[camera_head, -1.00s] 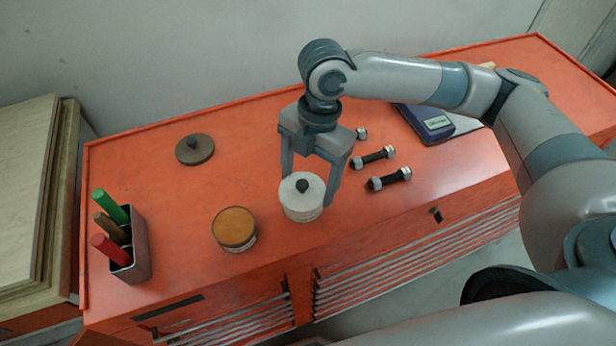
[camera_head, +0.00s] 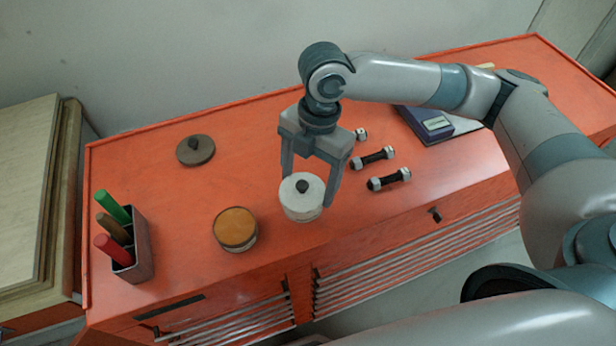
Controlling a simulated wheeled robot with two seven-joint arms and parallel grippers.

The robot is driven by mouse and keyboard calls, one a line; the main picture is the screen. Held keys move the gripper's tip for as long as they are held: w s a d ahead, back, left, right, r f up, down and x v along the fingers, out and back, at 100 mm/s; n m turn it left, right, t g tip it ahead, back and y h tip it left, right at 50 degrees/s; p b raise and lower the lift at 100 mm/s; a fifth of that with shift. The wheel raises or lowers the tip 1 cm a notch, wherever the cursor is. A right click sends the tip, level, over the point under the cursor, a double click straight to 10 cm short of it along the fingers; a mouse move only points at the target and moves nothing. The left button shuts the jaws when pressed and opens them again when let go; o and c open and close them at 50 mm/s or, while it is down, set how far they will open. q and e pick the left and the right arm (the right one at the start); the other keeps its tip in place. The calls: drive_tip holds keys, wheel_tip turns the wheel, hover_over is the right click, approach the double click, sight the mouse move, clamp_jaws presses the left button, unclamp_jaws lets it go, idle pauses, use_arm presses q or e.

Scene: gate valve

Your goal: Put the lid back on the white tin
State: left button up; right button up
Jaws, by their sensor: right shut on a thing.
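A round white lid (camera_head: 302,187) with a dark knob is over the white tin (camera_head: 303,214), near the front of the red cabinet top. The lid looks level and lined up with the tin; I cannot tell whether it is fully seated. My right gripper (camera_head: 308,190) points down with one finger on either side of the lid and is shut on it. The lid hides part of the left finger and most of the tin. My left gripper is not in view.
A pen holder (camera_head: 137,262) is at the left edge. Several bolts (camera_head: 373,158) and a dark blue case (camera_head: 425,124) lie to the right.

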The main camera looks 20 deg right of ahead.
drive_tip(key=shift+f+p, duration=0.2)
drive_tip(key=shift+p, duration=0.15)
idle(1.0)
drive_tip(key=shift+p, duration=0.45)
idle(0.6)
idle(0.4)
drive_tip(key=o, duration=1.4)
drive_tip(key=shift+c, duration=0.2)
drive_tip(key=shift+r+p, duration=3.55)
drive_tip(key=shift+p, duration=0.3)
clamp_jaws()
